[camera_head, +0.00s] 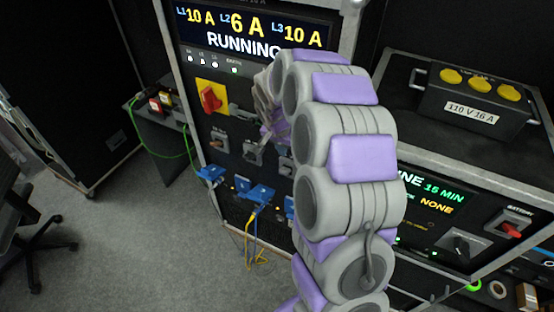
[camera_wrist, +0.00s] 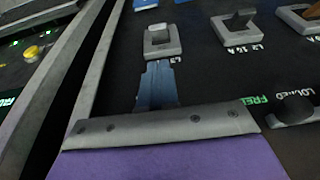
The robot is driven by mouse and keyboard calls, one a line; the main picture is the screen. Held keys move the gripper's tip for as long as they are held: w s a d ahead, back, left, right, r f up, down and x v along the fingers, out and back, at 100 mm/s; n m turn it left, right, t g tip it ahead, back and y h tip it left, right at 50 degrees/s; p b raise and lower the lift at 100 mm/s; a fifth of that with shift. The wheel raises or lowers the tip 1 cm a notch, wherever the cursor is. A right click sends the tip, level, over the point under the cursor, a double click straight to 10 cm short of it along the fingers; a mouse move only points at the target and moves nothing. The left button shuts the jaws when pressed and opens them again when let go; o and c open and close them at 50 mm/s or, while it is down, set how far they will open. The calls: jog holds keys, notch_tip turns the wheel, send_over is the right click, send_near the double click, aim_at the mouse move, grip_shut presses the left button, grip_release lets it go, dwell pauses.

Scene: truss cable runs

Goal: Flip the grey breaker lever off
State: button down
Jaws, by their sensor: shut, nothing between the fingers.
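The grey breaker lever (camera_wrist: 158,37) stands in a grey square frame beside the L3 label in the wrist view. In the head view its switch (camera_head: 287,163) shows at the edge of my arm, partly hidden. My gripper (camera_wrist: 158,70) is shut and empty. Its blue-grey fingertips point at the lower edge of the L3 frame in the wrist view, seemingly a little short of it. I cannot tell whether they touch. In the head view the fingertips are hard to make out behind my arm.
A black L2 lever (camera_wrist: 240,19) and a brown lever (camera_wrist: 302,12) stand beside it. A dark locked/free knob (camera_wrist: 294,109) is close to my gripper. Blue connectors (camera_head: 257,193) with cables sit below the breakers. A red rotary switch (camera_head: 211,98) is above. The display (camera_head: 245,25) reads RUNNING.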

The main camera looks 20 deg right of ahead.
aim_at(282, 169)
jog(key=b+x, duration=0.1)
jog(key=x, duration=0.8)
jog(key=shift+f, duration=0.35)
jog(key=shift+a+f, duration=0.1)
jog(key=shift+a, duration=0.7)
